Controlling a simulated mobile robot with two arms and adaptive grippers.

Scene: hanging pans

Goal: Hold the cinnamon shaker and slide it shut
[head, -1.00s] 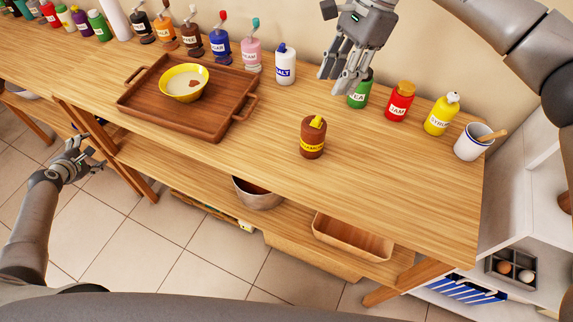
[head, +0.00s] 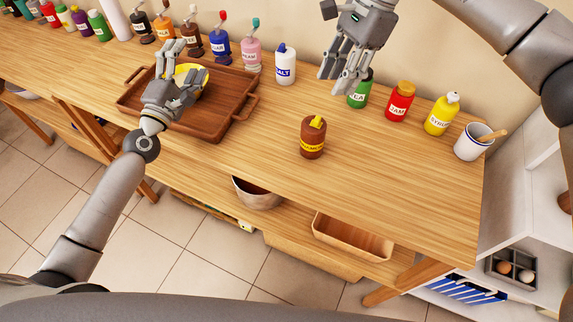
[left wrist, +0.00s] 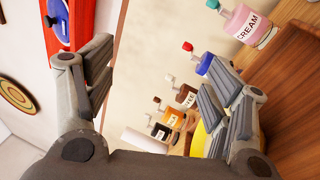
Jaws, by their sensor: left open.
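The cinnamon shaker (head: 312,138) is a brown, round jar with a yellow label and a yellow piece on its brown top. It stands upright on the wooden table, right of the tray. My left gripper (head: 184,68) is open and empty above the tray, in front of the yellow bowl. Its spread fingers (left wrist: 160,85) also show in the left wrist view, with no shaker between them. My right gripper (head: 338,84) hangs fingers down behind the shaker, beside the green bottle, apart from the shaker. Its fingers look apart and empty.
A wooden tray (head: 215,120) holds a yellow bowl (head: 200,83), partly hidden by my left gripper. A salt bottle (head: 286,65), red jam bottle (head: 399,102), yellow syrup bottle (head: 441,115) and white mug (head: 474,143) line the back. The table around the shaker is clear.

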